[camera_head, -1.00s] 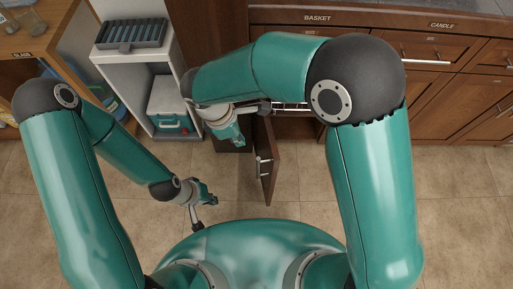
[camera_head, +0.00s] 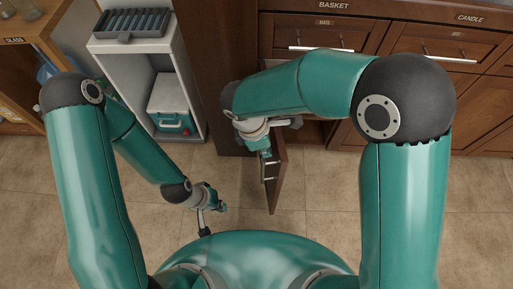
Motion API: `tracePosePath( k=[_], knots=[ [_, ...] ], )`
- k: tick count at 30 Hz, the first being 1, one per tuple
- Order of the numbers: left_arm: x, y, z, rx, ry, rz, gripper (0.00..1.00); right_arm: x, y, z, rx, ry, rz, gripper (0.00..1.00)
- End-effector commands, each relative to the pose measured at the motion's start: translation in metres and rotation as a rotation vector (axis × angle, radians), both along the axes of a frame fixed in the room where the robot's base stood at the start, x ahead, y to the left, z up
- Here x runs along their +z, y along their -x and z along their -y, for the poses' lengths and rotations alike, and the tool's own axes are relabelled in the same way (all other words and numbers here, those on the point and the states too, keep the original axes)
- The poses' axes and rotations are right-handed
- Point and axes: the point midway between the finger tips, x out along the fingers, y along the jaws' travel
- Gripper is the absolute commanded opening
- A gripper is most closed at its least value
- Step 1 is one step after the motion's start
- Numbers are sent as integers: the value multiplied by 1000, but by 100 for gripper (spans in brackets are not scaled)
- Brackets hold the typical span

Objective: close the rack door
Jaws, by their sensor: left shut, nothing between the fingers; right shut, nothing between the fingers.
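The rack door (camera_head: 275,195) is a brown wooden panel with a metal bar handle. It stands open, jutting out toward me from the low cabinet in the middle of the head view. My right gripper (camera_head: 265,153) is shut and empty, at the left face of the door near its upper part, above the handle. I cannot tell whether it touches the door. My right arm hides part of the cabinet opening. My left gripper (camera_head: 211,220) is shut and empty, low over the floor to the left of the door and apart from it.
A white shelf unit (camera_head: 160,62) stands at the back left with a dark slatted rack (camera_head: 132,22) on top and a teal-and-white box (camera_head: 175,105) inside. Wooden drawers (camera_head: 320,38) line the back right. Tiled floor (camera_head: 310,215) is clear right of the door.

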Motion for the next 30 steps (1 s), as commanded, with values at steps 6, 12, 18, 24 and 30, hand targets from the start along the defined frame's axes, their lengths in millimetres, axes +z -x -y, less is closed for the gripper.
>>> tracePosePath(
  k=[6, 12, 18, 24, 30],
  knots=[
    [-1, 0, 0, 1, 0, 0, 0, 0, 0, 4, 2, 0, 0, 0],
    [0, 0, 0, 0, 0, -1, 0, 0, 0, -2, 3, 0, -1, 0],
    [0, 0, 0, 1, 0, -1, 0, 0, -1, 10, 20, -1, -1, 0],
    [2, 0, 0, 1, 0, -1, 0, 1, -5, 35, 92, 0, -1, 0],
    [7, 0, 0, 1, 0, -1, 0, 2, -16, 78, 228, -1, -2, 0]
  ],
)
